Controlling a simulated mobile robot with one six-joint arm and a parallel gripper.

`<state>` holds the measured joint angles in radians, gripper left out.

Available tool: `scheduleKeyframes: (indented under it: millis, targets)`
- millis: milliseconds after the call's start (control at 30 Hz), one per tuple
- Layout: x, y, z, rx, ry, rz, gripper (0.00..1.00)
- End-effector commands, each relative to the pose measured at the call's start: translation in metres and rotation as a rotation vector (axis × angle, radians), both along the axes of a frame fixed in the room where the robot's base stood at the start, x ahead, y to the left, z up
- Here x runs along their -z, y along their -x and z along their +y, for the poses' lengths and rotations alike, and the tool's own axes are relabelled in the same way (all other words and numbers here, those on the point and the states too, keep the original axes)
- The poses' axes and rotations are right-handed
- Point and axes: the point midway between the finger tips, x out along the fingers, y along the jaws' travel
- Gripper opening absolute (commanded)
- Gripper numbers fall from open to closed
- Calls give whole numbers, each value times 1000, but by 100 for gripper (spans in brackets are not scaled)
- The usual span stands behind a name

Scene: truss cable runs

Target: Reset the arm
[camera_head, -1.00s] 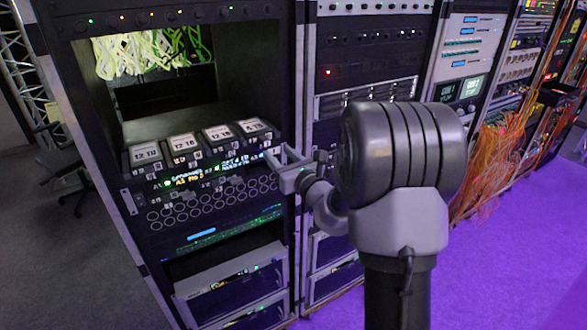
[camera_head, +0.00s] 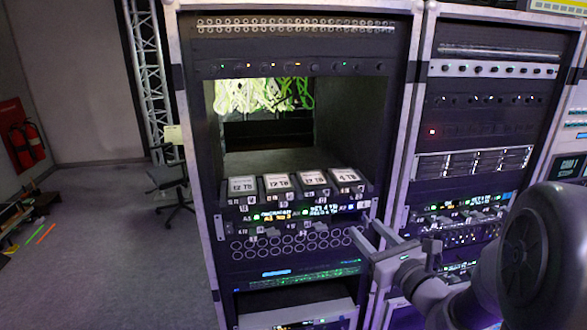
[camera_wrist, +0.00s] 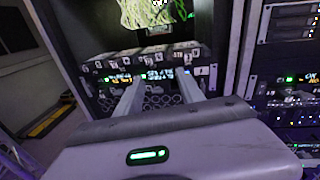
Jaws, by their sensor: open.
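My gripper (camera_head: 369,241) is open, with nothing visible between its fingers. In the head view it is at the lower right, in front of the right side of the near rack (camera_head: 398,150). In the wrist view my gripper (camera_wrist: 157,93) points at the rack front, its two fingers spread apart. Past the fingers is a row of drive units labelled in TB (camera_head: 279,184), above a panel of round ports (camera_head: 290,245). I cannot tell how far the fingertips are from the rack.
A second rack (camera_head: 475,110) stands close on the right. Green-yellow cables (camera_head: 262,95) hang in the near rack's open bay. A chair (camera_head: 170,178), a truss (camera_head: 147,60) and a fire extinguisher (camera_head: 24,142) are at left. The grey floor (camera_head: 110,255) there is mostly clear.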

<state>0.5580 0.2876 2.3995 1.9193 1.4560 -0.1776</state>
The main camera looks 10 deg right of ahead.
Motion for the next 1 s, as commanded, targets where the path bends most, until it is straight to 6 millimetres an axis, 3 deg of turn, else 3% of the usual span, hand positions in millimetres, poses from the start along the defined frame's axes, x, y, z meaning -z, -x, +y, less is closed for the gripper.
scheduleKeyframes:
  millis: [67,100,167,200,267,300,367,400,500,600,1000]
  targets:
    - [-3,16,70,-216,138,-2,45]
    - [-1,33,110,-350,237,1,45]
    - [8,69,164,-554,415,6,45]
    - [20,99,194,-688,552,6,45]
    - [45,149,226,-887,805,3,45]
    - [66,184,235,-1011,1004,-5,45]
    - [96,227,229,-1157,1326,-21,45]
    - [110,245,217,-1217,1524,-32,45]
    - [124,265,183,-1277,1914,-57,45]
    - [123,270,162,-1280,2126,-68,45]
    - [119,270,155,-1278,2185,-65,45]
